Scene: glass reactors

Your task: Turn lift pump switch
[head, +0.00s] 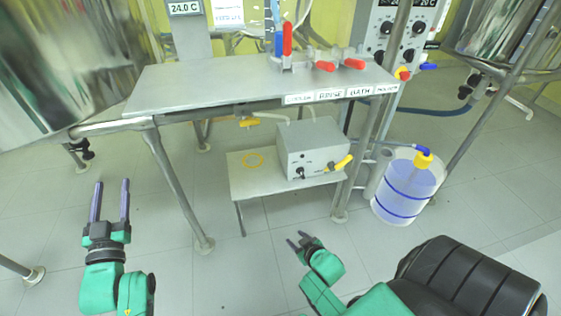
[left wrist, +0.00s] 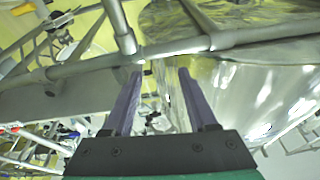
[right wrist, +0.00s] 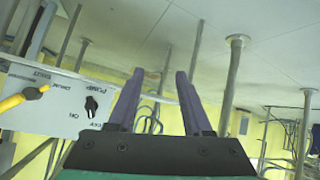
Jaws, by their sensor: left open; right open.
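A grey pump box (head: 312,155) sits on a low shelf under the steel table. A small black switch knob (head: 300,173) is on its front, left of a yellow-handled valve (head: 342,163). In the right wrist view the black knob (right wrist: 91,103) shows clearly on the pale panel (right wrist: 50,115), near the words PUMP and ON. My right gripper (head: 296,240) is open and empty, in front of and below the box, apart from the knob. My left gripper (head: 110,188) is open and empty at the left, away from the box; it also shows in the left wrist view (left wrist: 160,72).
The steel table (head: 250,85) spans above the low shelf (head: 262,180), with legs on both sides. A translucent container (head: 408,190) with a yellow cap stands right of the shelf. A large shiny vessel (head: 70,60) is at the left. The floor in front is clear.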

